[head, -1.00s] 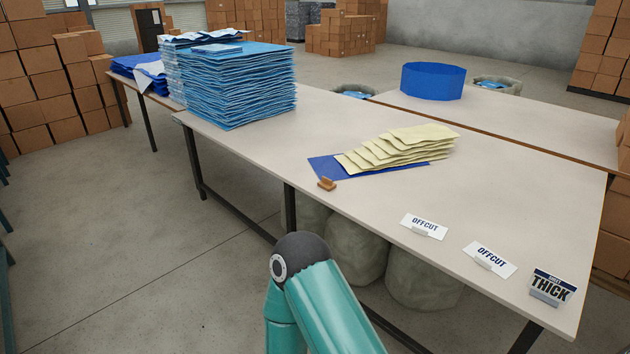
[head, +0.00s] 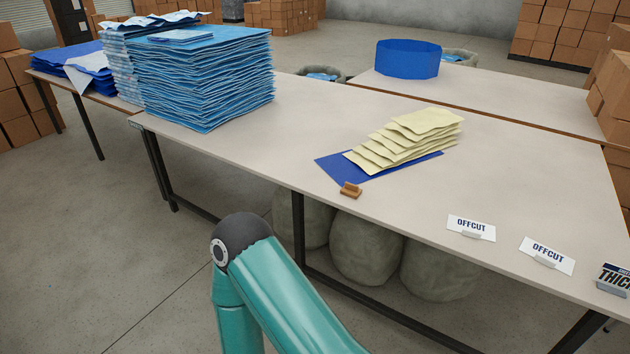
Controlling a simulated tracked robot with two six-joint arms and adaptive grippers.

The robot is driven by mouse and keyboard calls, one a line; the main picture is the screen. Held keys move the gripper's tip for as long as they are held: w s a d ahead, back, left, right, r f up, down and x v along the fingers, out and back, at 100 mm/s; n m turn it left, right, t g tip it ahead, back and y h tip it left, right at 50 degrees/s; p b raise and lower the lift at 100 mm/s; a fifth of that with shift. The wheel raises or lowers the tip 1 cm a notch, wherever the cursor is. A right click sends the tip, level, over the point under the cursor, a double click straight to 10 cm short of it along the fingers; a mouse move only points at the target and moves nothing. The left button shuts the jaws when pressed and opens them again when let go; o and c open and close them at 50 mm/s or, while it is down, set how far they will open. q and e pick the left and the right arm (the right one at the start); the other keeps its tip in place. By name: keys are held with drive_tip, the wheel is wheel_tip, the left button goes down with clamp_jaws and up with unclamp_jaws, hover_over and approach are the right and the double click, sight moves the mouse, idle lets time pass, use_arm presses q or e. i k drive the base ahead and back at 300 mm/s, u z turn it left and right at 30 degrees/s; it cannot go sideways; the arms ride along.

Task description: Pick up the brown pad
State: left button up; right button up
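The brown pad (head: 350,189) is a small brown block with a raised grip. It sits on the near edge of the grey table, just in front of the blue sheet (head: 335,167) under a fanned stack of cream sheets (head: 408,141). A teal arm link of mine with a dark joint shows at the bottom, in front of the table and below the pad. Neither of my grippers is in view.
The long table (head: 510,180) carries a tall stack of blue sheets (head: 200,80) at left. Two OFFCUT signs (head: 471,227) and a THICK sign (head: 613,279) stand at right. Sacks (head: 365,246) are under the table. The tabletop between pad and signs is clear.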

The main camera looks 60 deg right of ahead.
sight(350, 190)
drive_tip(key=u, duration=0.1)
drive_tip(key=i, duration=1.25)
drive_tip(key=z, duration=3.55)
drive_tip(key=i, duration=1.1)
drive_tip(key=u, duration=0.4)
